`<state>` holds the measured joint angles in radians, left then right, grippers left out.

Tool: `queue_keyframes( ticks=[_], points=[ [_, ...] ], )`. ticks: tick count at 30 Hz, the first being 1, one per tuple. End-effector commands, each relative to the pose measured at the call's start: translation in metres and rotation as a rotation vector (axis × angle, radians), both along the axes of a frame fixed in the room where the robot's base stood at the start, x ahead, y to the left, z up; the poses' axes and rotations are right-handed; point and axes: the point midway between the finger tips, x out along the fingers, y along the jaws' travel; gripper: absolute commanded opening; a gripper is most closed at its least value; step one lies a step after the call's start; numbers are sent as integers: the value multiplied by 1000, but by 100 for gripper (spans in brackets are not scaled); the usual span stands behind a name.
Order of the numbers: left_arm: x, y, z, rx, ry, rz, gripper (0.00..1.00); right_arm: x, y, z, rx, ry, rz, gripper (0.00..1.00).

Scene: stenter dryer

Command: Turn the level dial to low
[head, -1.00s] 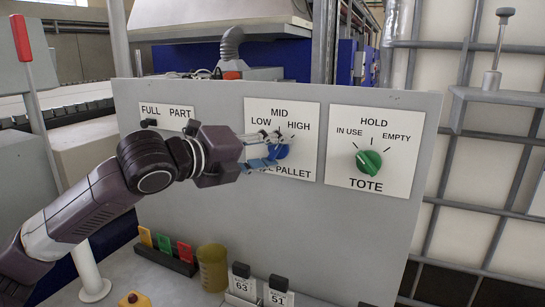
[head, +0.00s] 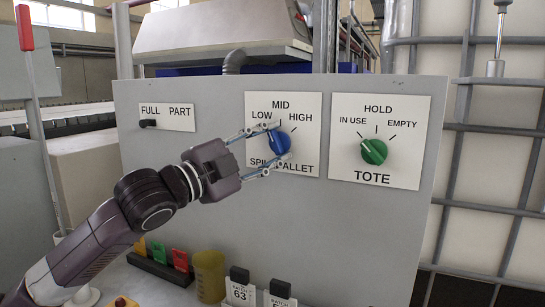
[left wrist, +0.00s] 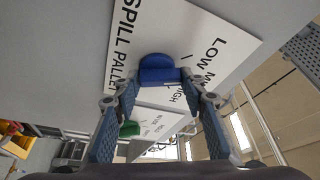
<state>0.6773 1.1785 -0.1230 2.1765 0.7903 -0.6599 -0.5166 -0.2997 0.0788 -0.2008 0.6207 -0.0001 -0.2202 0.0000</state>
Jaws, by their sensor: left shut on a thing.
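The blue level dial (head: 279,144) is on a white plate (head: 310,108) marked LOW, MID and HIGH, with SPILL PALLET below. My left gripper (head: 277,143) comes in from the lower left and is shut on this dial, one finger at its upper side and one at its lower side. The fingers cover part of the lettering and of the dial's edge, so its exact pointing is hard to read. In the left wrist view the blue dial (left wrist: 157,69) shows between the fingertips. My right gripper is not in view.
A green TOTE dial (head: 374,151) is close to the right on the same grey panel (head: 210,215). A small black switch (head: 148,123) marked FULL and PART is at the left. Below stand colored cards (head: 180,260), a yellow cup (head: 209,275) and batch tags (head: 240,290).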

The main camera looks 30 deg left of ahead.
Motion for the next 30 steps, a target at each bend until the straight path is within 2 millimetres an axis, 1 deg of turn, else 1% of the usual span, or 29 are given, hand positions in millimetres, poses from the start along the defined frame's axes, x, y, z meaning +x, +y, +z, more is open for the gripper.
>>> queue_keyframes(
  ticks=[1,3,9,15,21,30],
  points=[
    [0,0,-3,-43,-5,0,14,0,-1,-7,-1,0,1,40],
    [0,0,-3,-100,-9,-1,14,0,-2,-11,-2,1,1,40],
    [0,0,-2,-233,-16,0,14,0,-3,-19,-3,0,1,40],
    [0,1,-2,-321,-20,2,14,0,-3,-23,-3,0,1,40],
    [0,1,-1,-361,-21,3,14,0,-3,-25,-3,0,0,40],
    [0,2,-1,-370,-21,3,14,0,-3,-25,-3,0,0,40]
  ],
)
